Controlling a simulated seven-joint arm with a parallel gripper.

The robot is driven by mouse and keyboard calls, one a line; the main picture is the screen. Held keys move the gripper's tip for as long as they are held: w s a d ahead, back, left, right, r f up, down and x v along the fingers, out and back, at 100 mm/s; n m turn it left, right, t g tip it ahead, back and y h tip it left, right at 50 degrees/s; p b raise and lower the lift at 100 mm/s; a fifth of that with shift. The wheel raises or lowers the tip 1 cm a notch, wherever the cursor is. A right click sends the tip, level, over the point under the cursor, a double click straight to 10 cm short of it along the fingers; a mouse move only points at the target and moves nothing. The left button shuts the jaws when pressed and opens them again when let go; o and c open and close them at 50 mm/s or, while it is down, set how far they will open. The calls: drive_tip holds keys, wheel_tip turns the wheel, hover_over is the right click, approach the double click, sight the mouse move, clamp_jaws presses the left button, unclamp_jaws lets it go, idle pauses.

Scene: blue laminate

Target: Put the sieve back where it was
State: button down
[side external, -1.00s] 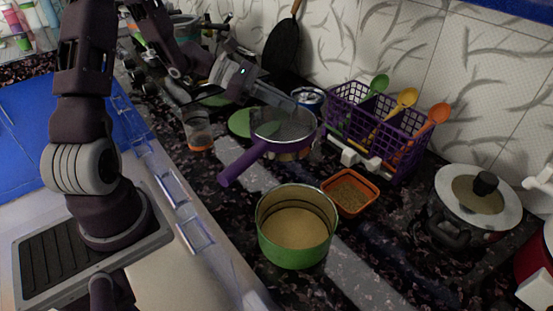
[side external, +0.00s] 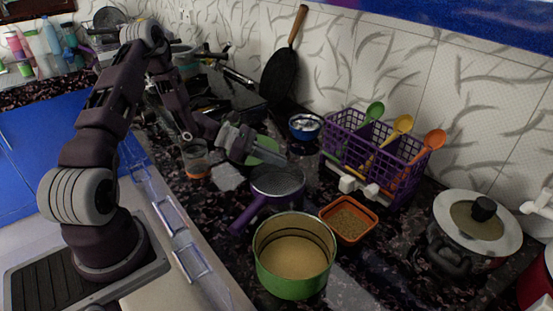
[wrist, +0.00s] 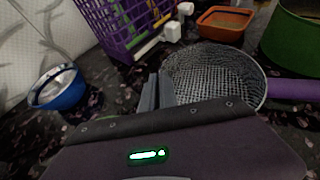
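The sieve (side external: 277,181), a round grey mesh bowl with a purple handle, is low over the counter behind the green pot (side external: 293,282). Its handle points toward the front left. I cannot tell whether its underside touches the counter. My gripper (side external: 281,162) is at the sieve's far rim. In the wrist view, my gripper's fingers (wrist: 158,90) are close together at the rim of the sieve (wrist: 212,75) and look shut on it. The handle runs off to the right there.
An orange tray (side external: 348,221) and a purple basket (side external: 375,152) with colored spoons stand to the right. A blue bowl (side external: 305,127) and a green round item (side external: 262,149) are behind. A glass (side external: 195,160) is on the left. A lidded pot (side external: 478,228) stands far right.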

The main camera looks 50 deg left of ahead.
drive_tip(key=shift+f, duration=0.15)
drive_tip(key=c, duration=1.6)
unclamp_jaws()
drive_tip(key=shift+c, duration=0.2)
